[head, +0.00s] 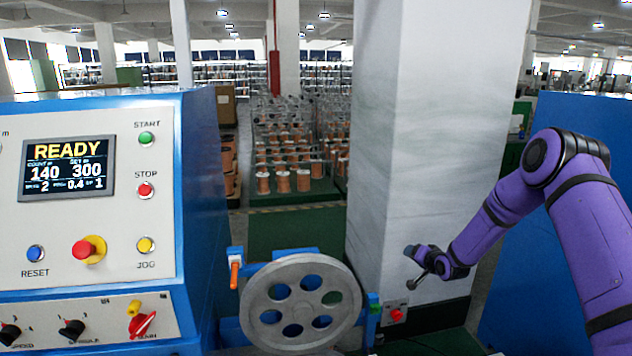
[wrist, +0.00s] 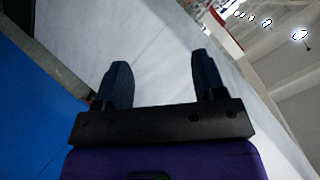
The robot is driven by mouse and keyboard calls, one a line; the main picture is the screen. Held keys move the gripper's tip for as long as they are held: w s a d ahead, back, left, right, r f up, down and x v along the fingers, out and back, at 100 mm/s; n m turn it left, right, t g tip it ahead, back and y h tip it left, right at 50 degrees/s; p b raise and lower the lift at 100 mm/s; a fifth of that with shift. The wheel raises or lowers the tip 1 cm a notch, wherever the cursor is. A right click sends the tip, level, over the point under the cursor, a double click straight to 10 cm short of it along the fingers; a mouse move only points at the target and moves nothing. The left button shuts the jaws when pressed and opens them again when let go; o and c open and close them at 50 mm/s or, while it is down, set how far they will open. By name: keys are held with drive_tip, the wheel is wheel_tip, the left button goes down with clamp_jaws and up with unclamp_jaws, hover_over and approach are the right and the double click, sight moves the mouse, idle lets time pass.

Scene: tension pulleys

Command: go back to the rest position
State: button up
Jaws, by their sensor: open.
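My gripper (head: 418,268) is at the end of my purple arm, right of centre in the head view, in front of the white pillar (head: 440,130). In the wrist view, the two dark fingers of my gripper (wrist: 158,80) stand wide apart with nothing between them. Beyond the fingers is the pale face of the pillar (wrist: 150,40). The gripper is open and empty. I cannot tell how far the fingertips are from the pillar.
A control panel (head: 90,200) with a screen reading READY stands at left. A grey pulley wheel (head: 300,300) is at bottom centre, left of my gripper. A red button (head: 397,315) sits low by the pillar. A blue panel (head: 560,120) stands at right. Copper spools (head: 283,181) stand behind.

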drive_tip(key=s+r+n+g+h, duration=0.1)
drive_tip(key=s+r, duration=0.2)
drive_tip(key=r, duration=0.6)
drive_tip(key=s+r+n+g+h, duration=0.1)
drive_tip(key=s+r, duration=0.2)
drive_tip(key=r, duration=0.7)
drive_tip(key=s+a+r+n+g+h, duration=0.1)
drive_tip(key=s+r+n+g+h, duration=0.1)
drive_tip(key=s+r, duration=1.1)
drive_tip(key=s+a+r+g, duration=0.1)
drive_tip(key=s+r, duration=0.3)
drive_tip(key=s, duration=0.5)
drive_tip(key=s+r, duration=0.4)
drive_tip(key=s, duration=0.4)
drive_tip(key=s+a+n+g, duration=0.1)
drive_tip(key=s+g, duration=0.1)
drive_tip(key=s, duration=1.8)
drive_tip(key=shift+f+n+y, duration=0.25)
drive_tip(key=shift+n+y, duration=0.05)
drive_tip(key=shift+a, duration=0.1)
